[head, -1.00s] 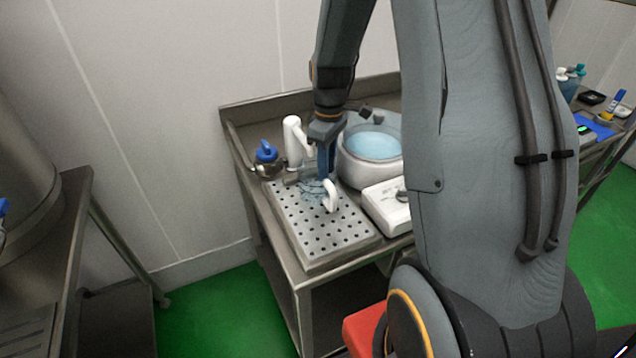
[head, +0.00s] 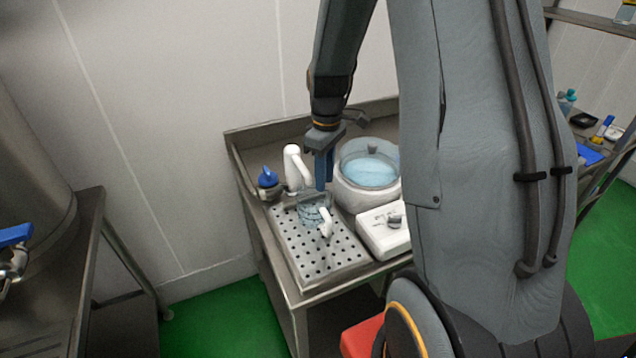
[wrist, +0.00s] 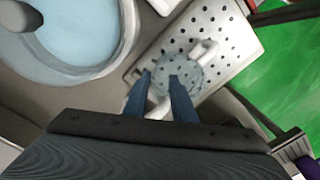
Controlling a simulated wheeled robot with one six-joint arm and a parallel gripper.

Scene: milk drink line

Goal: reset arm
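My gripper (head: 325,170) hangs from my arm above a drip tray, with its blue fingers pointing down. In the wrist view my gripper (wrist: 160,85) has its two fingers apart, with nothing held between them. A clear jug (head: 312,212) with a white handle (head: 326,226) stands on the perforated tray (head: 308,258) just below the fingertips. The jug also shows in the wrist view (wrist: 184,72), beyond the fingertips. From these views the fingers appear clear of the jug.
A white water bath (head: 368,172) with a white control box (head: 384,230) stands right of the tray. A white faucet-like post (head: 292,166) and a blue-topped item (head: 267,178) stand behind the tray. A steel table (head: 90,240) stands at the left, with green floor between.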

